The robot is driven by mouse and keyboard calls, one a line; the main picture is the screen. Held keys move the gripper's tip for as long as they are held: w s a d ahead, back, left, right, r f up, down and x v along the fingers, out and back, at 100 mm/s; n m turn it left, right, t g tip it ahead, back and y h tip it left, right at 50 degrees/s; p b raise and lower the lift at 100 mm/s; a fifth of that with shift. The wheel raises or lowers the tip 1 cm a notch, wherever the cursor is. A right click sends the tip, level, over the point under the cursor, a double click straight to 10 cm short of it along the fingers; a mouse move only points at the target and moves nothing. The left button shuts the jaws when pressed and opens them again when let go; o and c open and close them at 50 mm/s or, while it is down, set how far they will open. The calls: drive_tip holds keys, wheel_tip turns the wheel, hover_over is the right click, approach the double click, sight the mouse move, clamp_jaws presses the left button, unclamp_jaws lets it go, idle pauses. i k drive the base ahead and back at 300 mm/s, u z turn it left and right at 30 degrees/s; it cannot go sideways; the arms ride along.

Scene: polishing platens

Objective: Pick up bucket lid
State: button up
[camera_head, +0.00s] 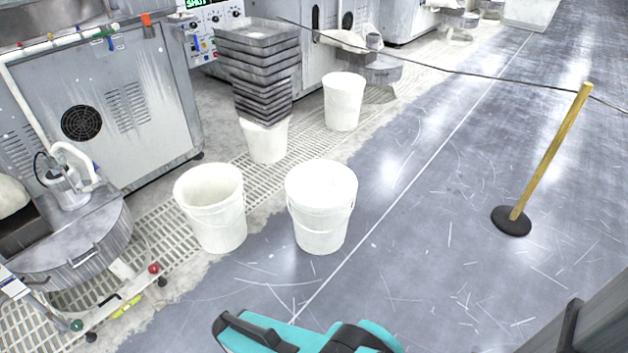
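A white bucket (319,220) stands upright on the floor in the middle of the view. Its top looks closed by a flat white bucket lid (321,182), though white on white makes the lid's edge hard to make out. Teal and dark parts of my arm show at the bottom edge, in front of this bucket and apart from it. I cannot make out my gripper's fingers in this view.
An open white bucket (218,222) stands just to the left. Another bucket (343,102) and a stack of grey trays (262,75) on a bucket stand behind. A post (548,155) on a black base stands right. Floor between is clear.

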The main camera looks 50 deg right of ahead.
sight(323, 184)
drive_tip(key=i, duration=0.85)
drive_tip(key=z, duration=0.05)
